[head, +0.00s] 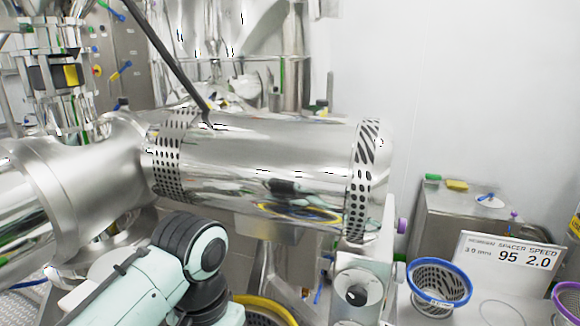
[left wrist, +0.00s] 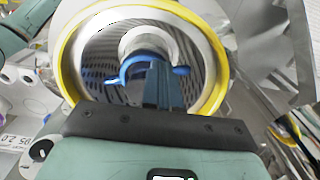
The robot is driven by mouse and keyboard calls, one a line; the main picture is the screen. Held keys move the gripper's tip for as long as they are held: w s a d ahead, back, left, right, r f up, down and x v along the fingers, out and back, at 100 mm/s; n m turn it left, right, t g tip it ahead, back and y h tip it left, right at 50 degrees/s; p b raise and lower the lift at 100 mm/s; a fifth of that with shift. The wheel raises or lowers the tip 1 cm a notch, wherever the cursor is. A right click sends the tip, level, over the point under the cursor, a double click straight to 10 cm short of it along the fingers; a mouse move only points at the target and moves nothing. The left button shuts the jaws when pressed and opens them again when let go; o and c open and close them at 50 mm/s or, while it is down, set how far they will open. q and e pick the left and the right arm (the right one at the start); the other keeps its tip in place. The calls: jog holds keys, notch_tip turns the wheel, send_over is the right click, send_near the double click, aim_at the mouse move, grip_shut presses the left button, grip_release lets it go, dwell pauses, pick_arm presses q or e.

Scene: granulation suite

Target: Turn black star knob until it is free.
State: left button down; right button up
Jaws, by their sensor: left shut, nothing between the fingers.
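I cannot make out a black star knob for certain. A round black knob (head: 356,294) sits on the grey box below the right end of the steel cylinder; its shape is too small to tell. My left arm comes in at the bottom of the head view, and its gripper is out of that picture. In the left wrist view my left gripper (left wrist: 163,72) is shut and empty. Its fingers point at a blue armed part (left wrist: 120,82) inside a yellow-rimmed perforated basket (left wrist: 62,58). Whether they touch it I cannot tell. My right gripper is not in view.
The large steel cylinder (head: 270,165) fills the middle of the head view. A blue-rimmed basket (head: 440,265) and a sign (head: 505,263) stand at the right. A steel box (head: 455,205) stands behind them. A dark rod (head: 165,55) slants above the cylinder.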

pick_arm(q)
jog(key=shift+d, duration=0.1)
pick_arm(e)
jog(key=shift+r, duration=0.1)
pick_arm(q)
jog(key=shift+d, duration=0.2)
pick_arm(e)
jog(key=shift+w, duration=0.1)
pick_arm(q)
jog(key=shift+s+d, duration=0.3)
jog(key=shift+d, duration=0.15)
jog(key=shift+s+d+r+p, duration=0.1)
jog(key=shift+s+d+p, duration=0.05)
jog(key=shift+d+p, duration=0.55)
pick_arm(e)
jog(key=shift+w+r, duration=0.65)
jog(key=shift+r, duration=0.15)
pick_arm(q)
jog(key=shift+d, duration=0.2)
jog(key=shift+s, duration=0.2)
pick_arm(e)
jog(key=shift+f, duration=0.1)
pick_arm(q)
jog(key=shift+s, duration=0.1)
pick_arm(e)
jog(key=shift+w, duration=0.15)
